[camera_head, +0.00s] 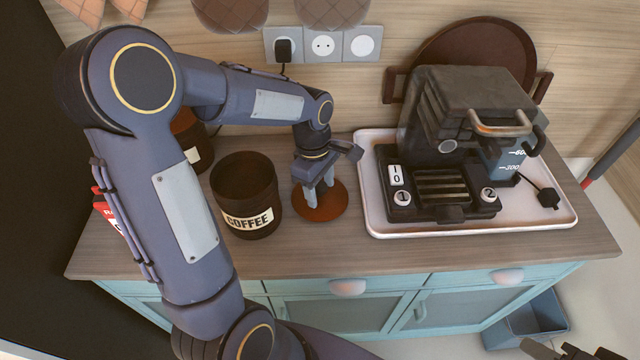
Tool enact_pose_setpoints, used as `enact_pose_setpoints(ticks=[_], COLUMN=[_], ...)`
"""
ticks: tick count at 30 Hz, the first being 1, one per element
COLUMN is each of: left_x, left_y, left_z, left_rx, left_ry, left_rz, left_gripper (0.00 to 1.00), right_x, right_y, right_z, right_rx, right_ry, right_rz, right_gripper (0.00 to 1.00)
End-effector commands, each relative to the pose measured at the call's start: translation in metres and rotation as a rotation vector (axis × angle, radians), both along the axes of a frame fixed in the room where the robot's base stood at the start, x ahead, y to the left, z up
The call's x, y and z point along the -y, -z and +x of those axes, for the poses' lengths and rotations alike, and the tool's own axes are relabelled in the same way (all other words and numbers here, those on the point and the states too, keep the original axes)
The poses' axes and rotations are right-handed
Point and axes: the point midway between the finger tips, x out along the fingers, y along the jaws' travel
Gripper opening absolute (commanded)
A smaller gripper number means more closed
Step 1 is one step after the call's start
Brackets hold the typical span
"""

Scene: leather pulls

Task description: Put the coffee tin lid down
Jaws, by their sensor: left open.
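The coffee tin lid (322,212), a flat reddish-brown disc, appears to lie flat on the wooden counter, between the tin and the white tray. The dark coffee tin (248,221), with a pale "COFFEE" label, stands upright and open-topped just left of it. My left gripper (319,200) is open, pointing down right over the lid, its fingertips at the lid's middle. Whether the fingers touch the lid's knob or top is hard to see. Dark parts at the bottom right edge look like my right gripper (570,351), cut off by the frame.
A black coffee machine (455,140) stands on a white tray (385,228) to the right. A round brown tray (475,50) leans on the wall. Another labelled tin (190,135) is partly behind my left arm. Little room separates lid, tin and tray; the front counter strip is clear.

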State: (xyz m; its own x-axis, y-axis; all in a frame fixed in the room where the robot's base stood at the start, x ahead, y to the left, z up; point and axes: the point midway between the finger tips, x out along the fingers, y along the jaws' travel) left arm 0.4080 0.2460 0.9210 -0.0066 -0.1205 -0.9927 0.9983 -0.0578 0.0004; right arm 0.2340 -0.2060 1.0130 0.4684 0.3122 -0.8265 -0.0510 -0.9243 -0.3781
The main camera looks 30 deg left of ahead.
Motion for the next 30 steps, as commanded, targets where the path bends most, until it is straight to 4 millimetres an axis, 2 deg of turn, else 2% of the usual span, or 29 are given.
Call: enact_pose_setpoints(ticks=[5, 18, 24, 28, 30], left_x=[-0.001, -0.011, -0.014, -0.013, -0.011], left_y=[-0.011, -0.099, -0.12, -0.129, -0.134], left_z=[0.001, 0.001, 0.001, -0.015, -0.036], left_rx=[0.003, 0.006, 0.003, 0.052, 0.12], left_ry=[0.0, -0.001, 0.002, 0.095, 0.223], left_rz=[0.001, 0.001, 0.0, -0.019, -0.037], left_gripper=[0.53, 0.53, 0.53, 0.53, 0.53], right_x=[0.0, 0.0, 0.0, 0.0, 0.0], right_y=[-0.003, -0.007, -0.008, -0.008, -0.008], right_z=[0.0, 0.0, 0.0, 0.0, 0.0], right_rx=[0.0, 0.0, 0.0, 0.0, 0.0], right_ry=[0.0, 0.0, 0.0, 0.0, 0.0], right_rz=[0.0, 0.0, 0.0, 0.0, 0.0], right_gripper=[0.36, 0.36, 0.36, 0.36, 0.36])
